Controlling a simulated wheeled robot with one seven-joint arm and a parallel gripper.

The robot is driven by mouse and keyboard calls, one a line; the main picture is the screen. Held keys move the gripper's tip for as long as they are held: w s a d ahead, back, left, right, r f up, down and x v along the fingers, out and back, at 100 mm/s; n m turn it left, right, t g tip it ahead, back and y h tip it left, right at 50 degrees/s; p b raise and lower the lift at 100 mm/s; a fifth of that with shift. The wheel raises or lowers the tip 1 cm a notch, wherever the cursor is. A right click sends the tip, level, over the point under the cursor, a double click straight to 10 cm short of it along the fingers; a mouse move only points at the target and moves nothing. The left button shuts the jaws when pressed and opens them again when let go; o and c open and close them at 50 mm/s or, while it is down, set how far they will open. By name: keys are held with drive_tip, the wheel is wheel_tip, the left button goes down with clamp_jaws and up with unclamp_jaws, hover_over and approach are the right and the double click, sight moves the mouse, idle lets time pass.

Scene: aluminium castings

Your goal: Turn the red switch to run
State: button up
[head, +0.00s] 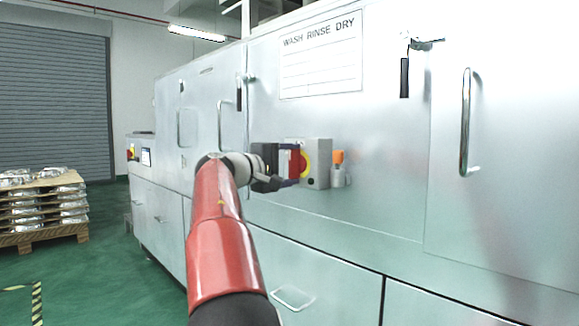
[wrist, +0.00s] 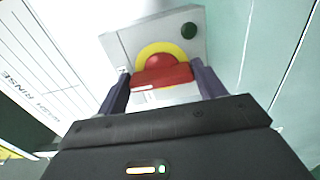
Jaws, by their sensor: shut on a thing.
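The red switch (wrist: 165,72) sits on a yellow disc on the face of a grey box. In the head view the red switch (head: 295,163) shows beside my gripper, on the front of the grey box (head: 318,165) on the machine. My gripper (wrist: 163,86) is shut on the red switch, with one dark finger on each side of its handle. In the head view my gripper (head: 284,166) reaches the box from the left and hides part of the switch. The switch's position marks cannot be read.
An orange-topped item (head: 338,165) is mounted just right of the box. A door handle (head: 466,122) stands out farther right. A sign reading WASH RINSE DRY (head: 320,55) is above. A pallet of castings (head: 42,210) stands at the left on open green floor.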

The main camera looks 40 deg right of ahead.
drive_tip(key=o, duration=1)
drive_tip(key=a, duration=0.5)
drive_tip(key=a+b, duration=0.1)
drive_tip(key=a, duration=0.1)
drive_tip(key=shift+s+a, duration=0.3)
drive_tip(key=shift+a, duration=0.1)
drive_tip(key=s+a+f+t+y+p, duration=0.2)
drive_tip(key=s+f+y, duration=0.5)
drive_tip(key=f, duration=0.4)
drive_tip(key=s+a+f+y+p, duration=0.1)
drive_tip(key=s+a+f+y, duration=0.2)
drive_tip(key=s+a+f, duration=0.3)
drive_tip(key=s+a+f+t+y+p, duration=0.1)
drive_tip(key=s+a+f+y, duration=0.3)
drive_tip(key=s+a+f, duration=0.3)
drive_tip(key=s+a+f+t+y+p, duration=0.1)
drive_tip(key=s+a+f+y, duration=0.3)
drive_tip(key=s+a+f, duration=0.3)
drive_tip(key=shift+a+m+p, duration=0.4)
drive_tip(key=shift+a, duration=1.7)
